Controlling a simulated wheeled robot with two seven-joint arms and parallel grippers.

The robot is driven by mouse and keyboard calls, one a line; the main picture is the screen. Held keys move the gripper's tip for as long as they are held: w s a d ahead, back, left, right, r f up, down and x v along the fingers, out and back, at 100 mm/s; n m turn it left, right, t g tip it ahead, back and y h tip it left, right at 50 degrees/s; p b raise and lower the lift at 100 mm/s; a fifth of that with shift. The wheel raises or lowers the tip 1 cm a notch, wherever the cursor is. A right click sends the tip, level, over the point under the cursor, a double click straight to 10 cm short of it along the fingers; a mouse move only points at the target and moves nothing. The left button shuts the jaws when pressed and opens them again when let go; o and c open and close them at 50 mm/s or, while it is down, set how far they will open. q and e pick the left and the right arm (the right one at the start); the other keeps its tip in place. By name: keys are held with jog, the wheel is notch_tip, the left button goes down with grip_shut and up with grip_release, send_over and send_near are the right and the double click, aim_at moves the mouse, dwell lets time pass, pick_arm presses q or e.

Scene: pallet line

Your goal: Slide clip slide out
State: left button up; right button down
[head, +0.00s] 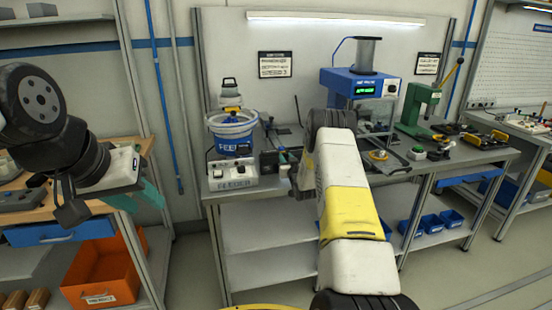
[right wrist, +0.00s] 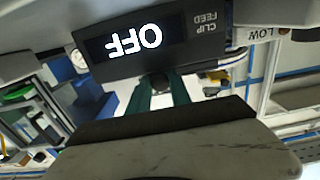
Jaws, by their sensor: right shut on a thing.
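The clip feed unit shows upside down in the right wrist view, with a dark display (right wrist: 136,42) reading OFF and the words CLIP FEED beside it. Below the display a small dark knob (right wrist: 160,83), apparently that of the clip slide, sits between the teal fingers of my right gripper (right wrist: 160,92), which is shut on it. How far the slide stands out is hidden. In the head view my right gripper (head: 289,172) is over the left part of the bench, partly hidden by my arm. My left gripper (head: 138,201) is at the left with its teal fingers apart, holding nothing visible.
The grey workbench (head: 400,176) carries a blue bucket (head: 232,140), a white box with controls (head: 232,177), a blue device with a green display (head: 362,87) and a green press (head: 418,105). An orange bin (head: 104,272) is low at left. The floor between is clear.

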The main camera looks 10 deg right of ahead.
jog(key=d, duration=0.8)
jog(key=shift+w+r, duration=0.1)
jog(key=c, duration=1.2)
grip_release()
jog(key=shift+d, duration=0.15)
jog(key=s, duration=0.7)
jog(key=shift+s, duration=0.4)
